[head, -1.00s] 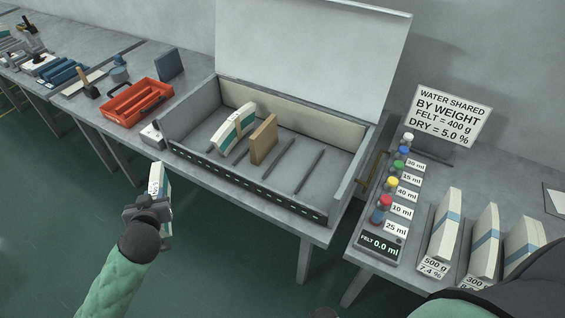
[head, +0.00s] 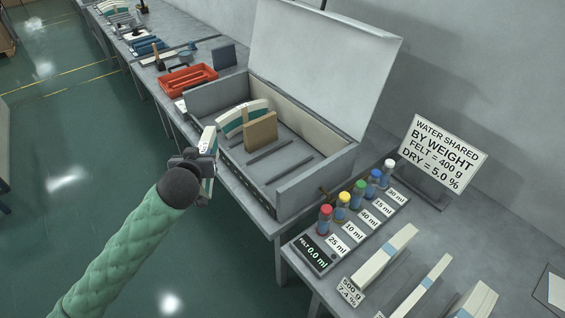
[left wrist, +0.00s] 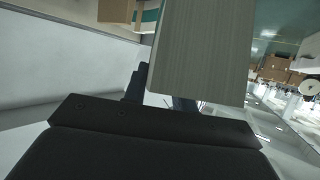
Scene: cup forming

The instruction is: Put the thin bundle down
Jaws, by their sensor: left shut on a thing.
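My left gripper (head: 203,165) is shut on a thin white bundle (head: 208,140) with a green-teal band, held upright in front of the open grey box (head: 309,203). In the left wrist view the bundle's pale striped face (left wrist: 203,50) fills the top centre, between the dark fingers. In the box stand a curved white and teal bundle (head: 236,122) and a tan block (head: 261,132). Three pale bundles lie on the right bench, the nearest to the box being a bundle with a blue band (head: 387,256). My right gripper is not in view.
The box's lid (head: 325,65) stands open at the back. A row of coloured-cap bottles (head: 342,207), a display (head: 312,254) and a sign (head: 443,153) stand on the right bench. A red tray (head: 188,80) lies beyond the box. The box's right part has bare slots.

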